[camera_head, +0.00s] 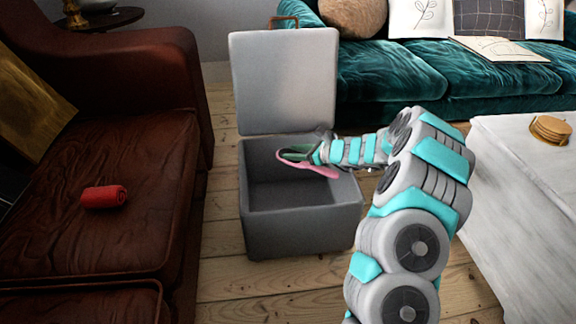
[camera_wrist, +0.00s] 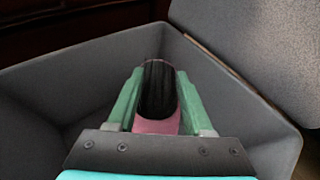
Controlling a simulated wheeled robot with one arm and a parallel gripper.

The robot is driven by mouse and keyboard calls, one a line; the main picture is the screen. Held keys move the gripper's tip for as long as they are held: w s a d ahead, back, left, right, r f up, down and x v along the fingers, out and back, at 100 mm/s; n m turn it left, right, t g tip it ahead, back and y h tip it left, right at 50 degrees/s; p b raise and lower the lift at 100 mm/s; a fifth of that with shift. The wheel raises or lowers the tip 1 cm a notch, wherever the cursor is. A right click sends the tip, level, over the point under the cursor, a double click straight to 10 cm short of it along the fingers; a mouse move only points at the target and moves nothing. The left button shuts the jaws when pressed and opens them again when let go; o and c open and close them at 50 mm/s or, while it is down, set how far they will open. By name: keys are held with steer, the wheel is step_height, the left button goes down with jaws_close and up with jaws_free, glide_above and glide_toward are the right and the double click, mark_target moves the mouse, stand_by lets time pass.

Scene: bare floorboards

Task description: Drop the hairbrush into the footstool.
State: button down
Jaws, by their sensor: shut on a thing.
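The footstool (camera_head: 300,228) is a grey box on the floorboards with its lid (camera_head: 283,85) standing open at the back. Its hollow inside also shows in the wrist view (camera_wrist: 60,105). My gripper (camera_head: 290,152) reaches over the right side of the box opening. It is shut on the hairbrush (camera_head: 312,167), which has a pink handle and a dark bristle head. In the wrist view the hairbrush (camera_wrist: 160,90) sits between the green fingers of my gripper (camera_wrist: 160,95), with the box interior behind it. The brush appears apart from the box floor.
A teal sofa (camera_head: 400,75) is behind. A whitish table (camera_head: 520,170) with round coasters (camera_head: 550,130) is at the right. Bare floor (camera_head: 222,240) lies between brown sofa and footstool.

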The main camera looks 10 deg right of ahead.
steer(key=shift+f+b, duration=0.3)
steer(key=shift+f, duration=0.4)
steer(key=shift+c, duration=1.1)
jaws_free()
steer(key=shift+d, duration=0.1)
steer(key=p+v, duration=0.1)
steer(key=v, duration=0.6)
steer(key=shift+s+d+r, duration=0.2)
steer(key=shift+s, duration=0.1)
